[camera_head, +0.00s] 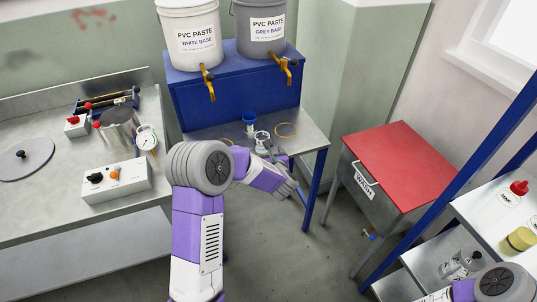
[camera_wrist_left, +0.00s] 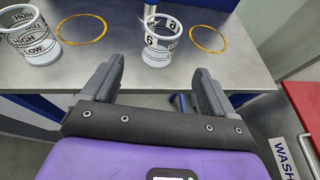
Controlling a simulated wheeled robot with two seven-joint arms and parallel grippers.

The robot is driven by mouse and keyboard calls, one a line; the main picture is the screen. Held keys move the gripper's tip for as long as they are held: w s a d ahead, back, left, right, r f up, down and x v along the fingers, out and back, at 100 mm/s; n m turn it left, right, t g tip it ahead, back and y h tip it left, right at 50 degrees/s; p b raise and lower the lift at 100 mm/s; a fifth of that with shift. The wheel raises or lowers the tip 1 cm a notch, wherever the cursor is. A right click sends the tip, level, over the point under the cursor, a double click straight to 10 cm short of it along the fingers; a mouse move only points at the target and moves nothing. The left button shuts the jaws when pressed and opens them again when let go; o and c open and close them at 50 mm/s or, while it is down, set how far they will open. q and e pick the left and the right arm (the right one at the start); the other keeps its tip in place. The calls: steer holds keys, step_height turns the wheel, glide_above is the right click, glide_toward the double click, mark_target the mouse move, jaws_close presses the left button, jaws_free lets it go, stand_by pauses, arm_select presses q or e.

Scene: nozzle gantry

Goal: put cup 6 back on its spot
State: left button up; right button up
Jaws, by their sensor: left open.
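Cup 6 (camera_wrist_left: 162,42) is a clear cup with black markings and a "6". It stands upright on the metal table between two yellow rings, a left one (camera_wrist_left: 82,27) and a right one (camera_wrist_left: 207,38), outside both. It also shows in the head view (camera_head: 262,138). My left gripper (camera_wrist_left: 158,78) is open at the table's front edge, cup 6 lying ahead between the lines of its fingers. The fingers appear empty and apart from the cup. In the head view my left gripper (camera_head: 281,160) is low beside the cup. My right gripper is out of frame.
A similar cup marked HIGH and LOW (camera_wrist_left: 32,40) stands left of the left ring. A blue cabinet (camera_head: 240,100) with paste buckets backs the table. The red-topped wash unit (camera_head: 410,165) is to the right.

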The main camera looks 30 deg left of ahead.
arm_select(q)
steer(key=shift+s+d+r, duration=0.2)
steer(key=shift+s+d, duration=0.15)
steer(key=shift+s, duration=0.05)
steer(key=s+d+f+m+g+h, duration=0.1)
steer(key=s+d+f+m+h, duration=0.4)
steer(key=f+m, duration=0.5)
steer(key=s+d+f+m+g+h, duration=0.1)
steer(key=s+d+f+m+h, duration=0.25)
steer(key=d+f+m, duration=0.6)
steer(key=s+d+f+m+g+h, duration=0.1)
steer(key=s+d+f+m+g, duration=0.1)
steer(key=s+m, duration=0.5)
steer(key=s+d+f+m+g+h, duration=0.2)
steer(key=s+d+m+g, duration=0.1)
steer(key=s+m, duration=0.4)
steer(key=s+d+f+m+g+h, duration=0.1)
steer(key=s+d+f+m+g, duration=0.1)
steer(key=s+m, duration=0.6)
steer(key=shift+d+f+g+h, duration=0.35)
steer(key=shift+d+f+g, duration=0.1)
steer(key=shift+d, duration=0.15)
step_height(320, 180, up, 4)
steer(key=p, duration=0.4)
steer(key=shift+w, duration=0.1)
